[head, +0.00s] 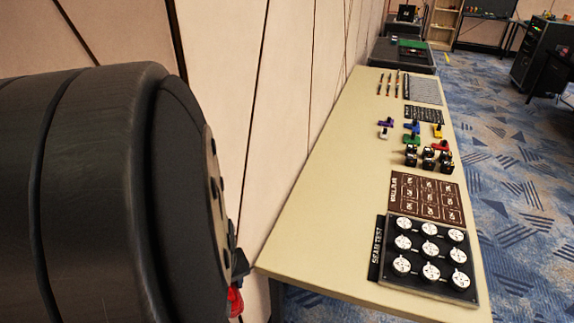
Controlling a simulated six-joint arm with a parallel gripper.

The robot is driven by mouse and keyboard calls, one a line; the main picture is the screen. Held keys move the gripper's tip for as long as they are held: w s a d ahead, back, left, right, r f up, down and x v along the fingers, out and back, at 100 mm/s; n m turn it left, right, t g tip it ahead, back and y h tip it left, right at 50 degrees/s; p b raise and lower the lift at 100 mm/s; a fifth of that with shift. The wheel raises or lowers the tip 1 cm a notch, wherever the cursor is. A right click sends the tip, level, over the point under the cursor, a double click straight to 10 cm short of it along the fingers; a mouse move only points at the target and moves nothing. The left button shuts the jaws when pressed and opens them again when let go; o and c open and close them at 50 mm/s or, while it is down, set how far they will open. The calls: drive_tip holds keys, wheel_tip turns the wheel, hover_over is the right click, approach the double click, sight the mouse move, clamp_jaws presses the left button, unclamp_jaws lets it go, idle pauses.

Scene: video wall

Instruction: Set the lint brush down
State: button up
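A large dark grey link of my own arm fills the left side of the head view. My gripper's fingers cannot be made out in this view. A small red piece (235,301) with a dark part just above it shows at the link's lower right edge, mostly hidden. I cannot tell whether it is the lint brush. No lint brush can be made out on the long beige table (310,240).
The table runs along a panelled wall. Near its front lie a black tray (380,278) with white round pieces and a brown printed board (426,198). Behind them are several small coloured and black items and a grey mat (425,90). The table's left part is bare.

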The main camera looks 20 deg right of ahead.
drive_tip(key=w+d+m, duration=0.3)
drive_tip(key=w+d, duration=0.2)
drive_tip(key=d, duration=0.6)
drive_tip(key=w+d+m, duration=0.2)
drive_tip(key=w+d, duration=0.3)
drive_tip(key=d, duration=0.5)
drive_tip(key=w+d+m, duration=0.3)
drive_tip(key=w+d, duration=0.2)
drive_tip(key=d, duration=0.6)
drive_tip(key=s+d+f+m+h, duration=0.1)
drive_tip(key=s+d+f, duration=0.1)
drive_tip(key=d, duration=1.1)
drive_tip(key=s+d+f+m, duration=0.1)
drive_tip(key=s+d, duration=0.1)
drive_tip(key=d, duration=1.1)
hover_over(360, 202)
drive_tip(key=f, duration=0.7)
drive_tip(key=shift+s+a+f, duration=0.1)
drive_tip(key=shift+s, duration=0.1)
drive_tip(key=shift+f, duration=2)
